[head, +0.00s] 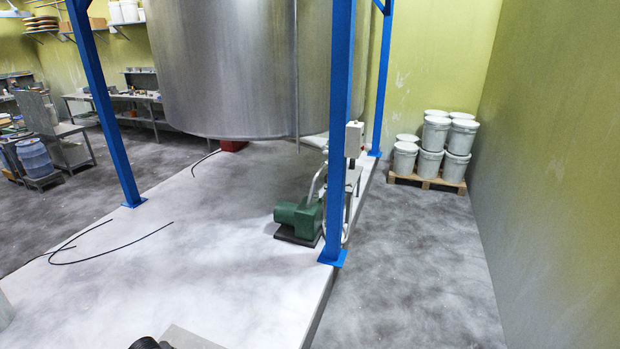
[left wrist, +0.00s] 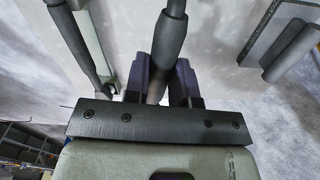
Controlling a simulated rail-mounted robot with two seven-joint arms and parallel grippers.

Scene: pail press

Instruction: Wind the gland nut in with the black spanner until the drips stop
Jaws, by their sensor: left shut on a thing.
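In the left wrist view my left gripper (left wrist: 160,74) is shut on a dark round bar (left wrist: 170,32), with one finger on each side of it. The bar runs up out of the frame and has a thicker upper part. I cannot tell for certain whether it is the black spanner, as no spanner jaw shows. In the head view a green pump (head: 298,217) sits on the pale plinth beside a blue post. I cannot make out the gland nut or any drips at this size. My right gripper is not in view.
A large steel tank (head: 235,70) stands above the plinth between blue posts (head: 341,140). Dark hoses (head: 110,247) lie on the plinth. White pails (head: 430,163) stand on a pallet at the right. The floor aisle by the right wall is clear.

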